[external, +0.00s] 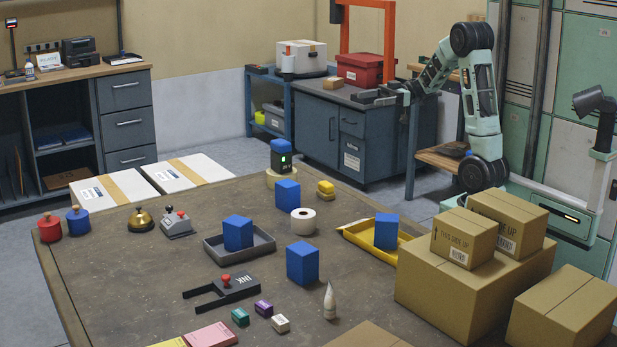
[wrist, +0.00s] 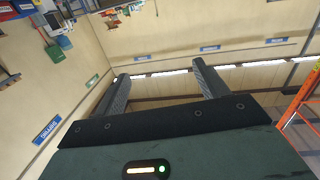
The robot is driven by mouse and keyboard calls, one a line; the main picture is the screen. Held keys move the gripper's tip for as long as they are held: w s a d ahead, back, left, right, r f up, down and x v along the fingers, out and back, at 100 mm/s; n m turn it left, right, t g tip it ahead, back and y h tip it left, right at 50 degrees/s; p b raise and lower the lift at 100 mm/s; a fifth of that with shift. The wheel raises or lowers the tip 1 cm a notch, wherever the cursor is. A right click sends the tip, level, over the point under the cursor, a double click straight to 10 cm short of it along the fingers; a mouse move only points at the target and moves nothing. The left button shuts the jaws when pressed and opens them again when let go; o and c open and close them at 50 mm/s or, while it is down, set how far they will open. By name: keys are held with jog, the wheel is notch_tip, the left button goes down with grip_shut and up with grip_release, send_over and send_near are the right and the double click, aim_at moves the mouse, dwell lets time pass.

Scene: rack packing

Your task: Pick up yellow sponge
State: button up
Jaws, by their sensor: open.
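A small yellow block (external: 326,189), which looks like the yellow sponge, sits on the brown table (external: 180,265) near its far edge. It is just behind the white tape roll (external: 303,222) and right of a blue block (external: 287,193). My gripper (external: 368,97) is raised beyond the table's far side, in front of the grey cabinet, well apart from the sponge. In the wrist view my gripper (wrist: 160,72) has its two fingers spread with nothing between them. The sponge does not show in the wrist view, which faces walls.
Blue blocks stand on the table, one in a grey tray (external: 262,254) and one in a yellow tray (external: 365,249). A dark device with a blue top (external: 281,158) stands left of the sponge. Cardboard boxes (external: 470,280) fill the table's right side.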

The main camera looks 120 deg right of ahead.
jog(key=s+f, duration=0.2)
jog(key=s, duration=0.1)
send_near(349, 192)
notch_tip(349, 192, up, 4)
jog(key=s, duration=0.1)
jog(key=w, duration=0.3)
jog(key=w+d, duration=0.1)
jog(key=w, duration=0.6)
jog(key=shift+w+d+f, duration=0.15)
jog(key=shift+w+f, duration=0.15)
jog(key=shift+w, duration=0.1)
jog(key=shift+w+d+r, duration=0.1)
jog(key=shift+w+r, duration=0.05)
jog(key=shift+w, duration=0.85)
jog(key=shift+w+d+r, duration=0.1)
jog(key=shift+w+d, duration=0.05)
jog(key=shift+w, duration=0.85)
jog(key=shift+w+d+r, duration=0.1)
jog(key=shift+w+r, duration=0.05)
jog(key=shift+w, duration=0.85)
jog(key=c, duration=1.1)
